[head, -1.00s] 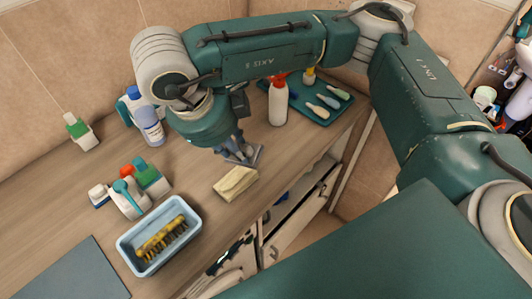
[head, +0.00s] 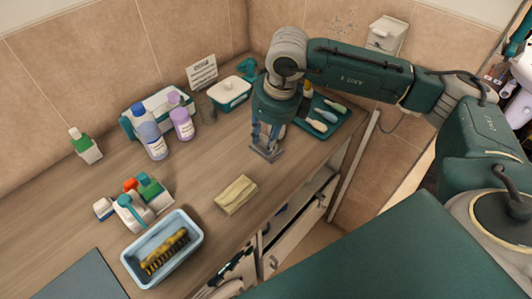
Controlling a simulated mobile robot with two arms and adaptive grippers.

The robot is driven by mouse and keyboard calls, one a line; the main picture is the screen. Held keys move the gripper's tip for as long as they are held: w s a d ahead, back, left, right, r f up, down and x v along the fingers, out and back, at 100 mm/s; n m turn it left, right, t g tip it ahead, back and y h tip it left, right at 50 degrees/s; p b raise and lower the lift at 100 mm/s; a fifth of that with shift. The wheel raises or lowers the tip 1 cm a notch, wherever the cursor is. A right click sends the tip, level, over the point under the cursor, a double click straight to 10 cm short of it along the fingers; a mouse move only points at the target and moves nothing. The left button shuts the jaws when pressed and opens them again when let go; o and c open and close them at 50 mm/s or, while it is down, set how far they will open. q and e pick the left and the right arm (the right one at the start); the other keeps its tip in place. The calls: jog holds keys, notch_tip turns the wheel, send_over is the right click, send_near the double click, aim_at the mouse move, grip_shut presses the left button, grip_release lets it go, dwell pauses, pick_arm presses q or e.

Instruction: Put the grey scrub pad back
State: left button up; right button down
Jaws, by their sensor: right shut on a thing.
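The grey scrub pad (head: 267,155) is a thin, flat grey piece under my right gripper (head: 266,145). The fingers point down and are shut on it. The pad is at or just above the wooden counter, left of the teal tray; I cannot tell if it touches the wood. The teal tray (head: 343,127) holds several slim pale and coloured items, and my right arm hides part of it. My left gripper is not in view.
A folded beige cloth (head: 236,194) lies near the counter's front edge. A light blue bin (head: 133,262) holds a yellow-and-black brush (head: 165,252). Several bottles stand left of the gripper, beside a white-lidded box (head: 230,92). The counter between cloth and bottles is clear.

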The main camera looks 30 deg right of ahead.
notch_tip(320, 180, down, 4)
jog(key=shift+r+p, duration=0.25)
jog(key=shift+p, duration=0.05)
notch_tip(320, 180, down, 4)
jog(key=shift+f+p, duration=0.1)
jog(key=shift+p, duration=0.55)
jog(key=shift+f, duration=0.1)
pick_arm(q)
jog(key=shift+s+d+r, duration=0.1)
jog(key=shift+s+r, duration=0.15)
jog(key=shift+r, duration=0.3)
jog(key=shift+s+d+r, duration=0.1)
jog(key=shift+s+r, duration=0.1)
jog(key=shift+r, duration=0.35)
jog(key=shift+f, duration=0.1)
pick_arm(e)
jog(key=shift+f+b, duration=0.2)
jog(key=shift+b, duration=0.15)
jog(key=c, duration=1.4)
grip_release()
jog(key=shift+r, duration=0.1)
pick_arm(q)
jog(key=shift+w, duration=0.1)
